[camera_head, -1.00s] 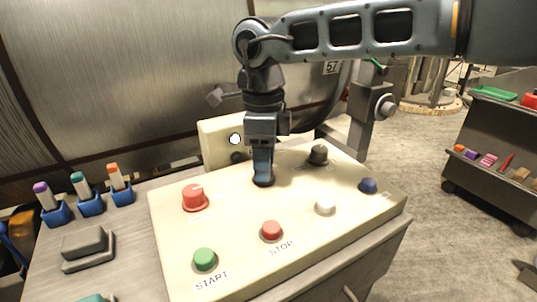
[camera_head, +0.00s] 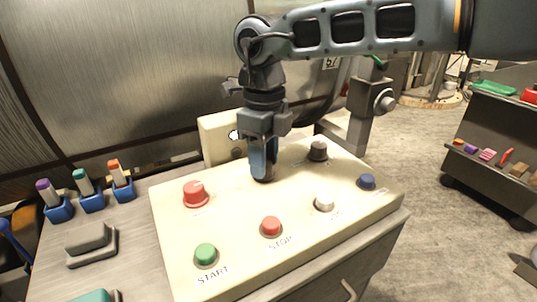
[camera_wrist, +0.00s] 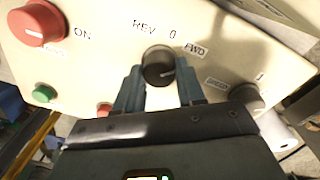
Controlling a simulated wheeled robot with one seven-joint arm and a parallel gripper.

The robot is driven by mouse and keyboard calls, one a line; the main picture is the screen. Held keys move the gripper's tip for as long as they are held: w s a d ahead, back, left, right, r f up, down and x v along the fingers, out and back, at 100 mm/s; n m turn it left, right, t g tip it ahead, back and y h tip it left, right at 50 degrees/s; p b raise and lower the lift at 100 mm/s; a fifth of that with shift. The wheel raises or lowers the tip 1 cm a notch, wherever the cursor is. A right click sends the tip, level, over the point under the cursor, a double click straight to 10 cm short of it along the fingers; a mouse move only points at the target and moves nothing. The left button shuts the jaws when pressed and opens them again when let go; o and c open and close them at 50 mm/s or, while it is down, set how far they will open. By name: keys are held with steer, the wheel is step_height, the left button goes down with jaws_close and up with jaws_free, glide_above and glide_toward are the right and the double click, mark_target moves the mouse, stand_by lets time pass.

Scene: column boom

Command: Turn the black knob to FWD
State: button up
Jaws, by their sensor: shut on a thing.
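The black knob (camera_wrist: 158,66) stands on the cream control panel (camera_head: 225,225), with the labels REV (camera_wrist: 145,27), 0 (camera_wrist: 172,33) and FWD (camera_wrist: 195,48) around its far side in the wrist view. My gripper (camera_wrist: 158,88) is shut on the knob, one finger on each side. A pale mark on the knob's face lies toward its right side, on the FWD side of 0; its exact alignment is hard to tell. In the head view my gripper (camera_head: 263,170) points down at the panel and hides most of the knob.
A red knob (camera_head: 196,194) is left of my gripper and a dark grey knob (camera_head: 317,151) is right. Green (camera_head: 206,254), red (camera_head: 271,226), white (camera_head: 324,201) and blue (camera_head: 367,182) controls line the front. An upright cream box (camera_head: 217,140) stands close behind.

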steer(key=shift+d, duration=0.1)
steer(key=o, duration=1)
steer(key=shift+o, duration=0.2)
step_height(320, 180, up, 8)
steer(key=shift+d, duration=0.1)
steer(key=shift+r, duration=0.1)
